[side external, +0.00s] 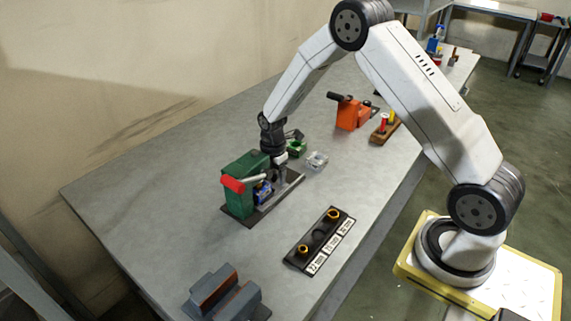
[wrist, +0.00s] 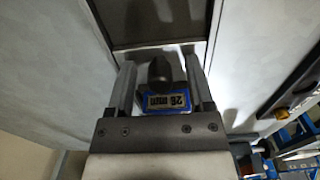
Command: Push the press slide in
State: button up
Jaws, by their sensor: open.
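The green press (side external: 243,178) with a red-tipped lever (side external: 233,185) stands on a dark base plate (side external: 285,190) on the bench. A blue block (side external: 263,190) sits low at the press mouth. In the wrist view the blue block (wrist: 167,103), labelled "26 mm", lies between my fingers with a dark rounded knob (wrist: 160,70) beside it. I take this block and knob to be part of the press slide. My gripper (wrist: 160,78) is open and points down, its fingers either side of the knob; contact is unclear. It also shows beside the press in the side view (side external: 277,172).
A black labelled rack (side external: 320,242) with brass-coloured rings lies in front of the press. A small green part (side external: 297,148) and a clear block (side external: 317,160) lie behind it. An orange device (side external: 351,114) stands further back. A grey stepped block (side external: 226,298) sits near the front.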

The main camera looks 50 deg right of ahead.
jog(key=shift+r, duration=0.1)
jog(key=shift+r, duration=3.4)
jog(key=s+a+r+m+t, duration=0.1)
jog(key=s+a+r+m, duration=0.2)
jog(key=s+m, duration=0.6)
jog(key=s+a+r+m+t, duration=0.1)
jog(key=s+a+r+m, duration=0.2)
jog(key=s+m, duration=0.6)
jog(key=shift+s+a+t, duration=0.3)
jog(key=shift+s+a, duration=0.15)
jog(key=shift+a, duration=0.45)
